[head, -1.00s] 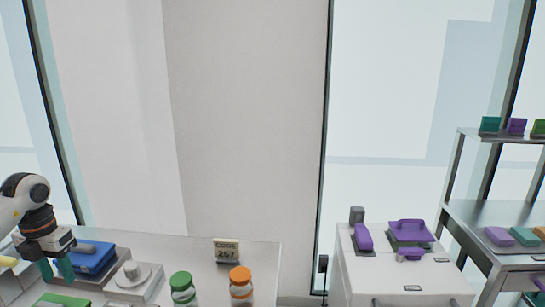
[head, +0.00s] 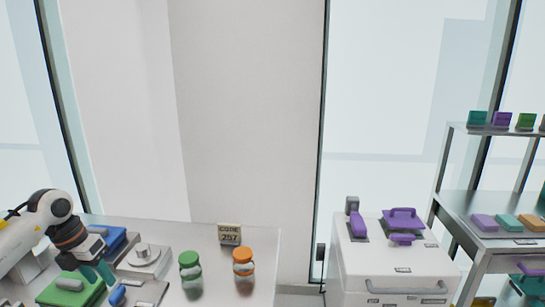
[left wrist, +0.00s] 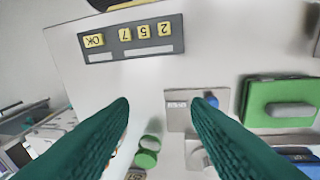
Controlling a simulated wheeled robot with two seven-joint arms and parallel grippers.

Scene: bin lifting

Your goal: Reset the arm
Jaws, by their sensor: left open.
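My left gripper (head: 97,274) comes in from the left in the head view, above the left part of the white table (head: 205,235). Its two green fingers also show in the left wrist view (left wrist: 160,105), spread apart with nothing between them. A green box with a handle (head: 72,288) lies beside and below the fingers in the head view; it is at the right in the left wrist view (left wrist: 280,102). A grey panel with yellow keys (left wrist: 130,37) lies at the top of the left wrist view. My right gripper does not show.
A green-lidded jar (head: 190,265), an orange-lidded jar (head: 243,261) and a code sign (head: 230,234) stand on the table. A blue box (head: 112,240) lies behind the gripper. A white cabinet with purple items (head: 385,262) and a metal shelf (head: 500,205) stand at the right.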

